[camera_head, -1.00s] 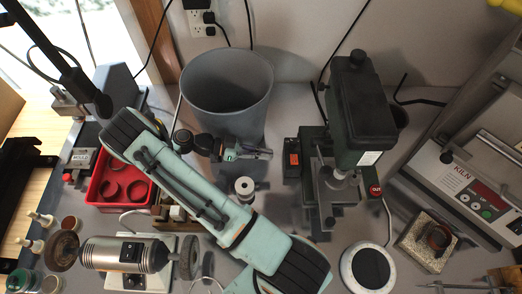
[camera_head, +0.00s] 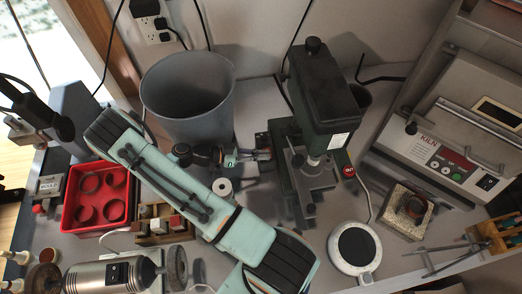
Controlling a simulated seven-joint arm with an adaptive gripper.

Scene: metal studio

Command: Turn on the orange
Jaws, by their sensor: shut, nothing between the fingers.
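The green drill press (camera_head: 338,95) stands on the bench right of centre. The dark switch box (camera_head: 262,139) on its left side carries the orange switch, which my gripper now mostly hides. My gripper (camera_head: 267,155) is shut and empty. It points right, with its fingertips at the switch box. I cannot tell whether they touch the switch or whether it is pressed.
A grey bin (camera_head: 188,100) stands behind my gripper. A white spool (camera_head: 222,187) stands just in front. A red button (camera_head: 349,171), a round white plate (camera_head: 355,247) and a kiln (camera_head: 455,140) are to the right. A red tray (camera_head: 98,198) is at left.

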